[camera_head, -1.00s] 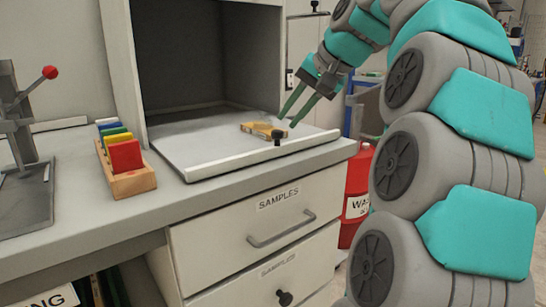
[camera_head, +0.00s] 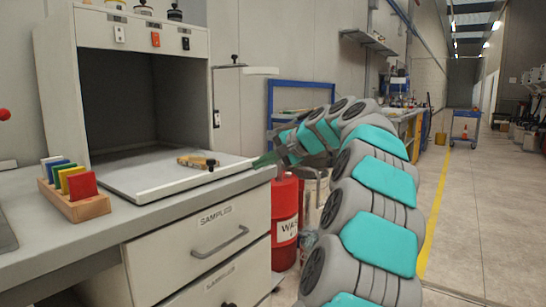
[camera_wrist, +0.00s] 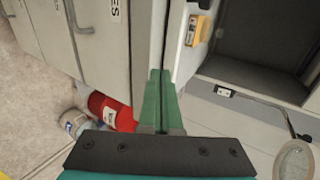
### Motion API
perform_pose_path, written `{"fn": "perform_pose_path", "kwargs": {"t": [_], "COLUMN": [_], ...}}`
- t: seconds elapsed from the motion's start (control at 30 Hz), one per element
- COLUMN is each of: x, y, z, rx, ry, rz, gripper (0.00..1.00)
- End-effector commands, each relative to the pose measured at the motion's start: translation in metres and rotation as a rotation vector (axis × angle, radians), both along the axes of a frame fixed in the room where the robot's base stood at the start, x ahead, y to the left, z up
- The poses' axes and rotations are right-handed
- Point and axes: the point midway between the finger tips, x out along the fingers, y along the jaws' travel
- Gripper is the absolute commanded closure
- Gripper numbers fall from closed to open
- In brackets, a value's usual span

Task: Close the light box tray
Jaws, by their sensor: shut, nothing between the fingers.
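The light box (camera_head: 225,100) is a grey cabinet with a dark open front. Its pale tray (camera_head: 150,182) sticks out of the opening over the bench, with a raised white lip along its front. A yellow wooden piece with a black knob (camera_head: 197,162) lies on the tray; it also shows in the wrist view (camera_wrist: 194,32). My gripper (camera_head: 262,161) is by the tray's right front corner, its green fingers together and empty. In the wrist view the fingertips (camera_wrist: 159,72) are close to the tray's edge (camera_wrist: 178,35); I cannot tell whether they touch.
A wooden rack of coloured plates (camera_head: 75,200) stands on the bench left of the tray. Sample drawers (camera_head: 205,240) are below. A red waste can (camera_head: 285,215) stands on the floor under my gripper; it also shows in the wrist view (camera_wrist: 110,108). Open floor lies to the right.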

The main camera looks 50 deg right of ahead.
Motion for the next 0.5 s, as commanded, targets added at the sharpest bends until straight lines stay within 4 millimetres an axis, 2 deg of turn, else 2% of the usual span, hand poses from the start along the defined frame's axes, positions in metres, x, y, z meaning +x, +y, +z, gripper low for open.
{"fn": "perform_pose_path", "kwargs": {"t": [0.1,0.2,0.5], "x": [0.019,0.035,0.056], "y": [0.002,0.003,0.005], "z": [-0.012,-0.008,-0.009], "rx": [0.003,-0.002,-0.002], "ry": [0.002,0.001,0.000], "rz": [0.001,0.000,0.001], "gripper": [1.00,1.00,1.00]}}
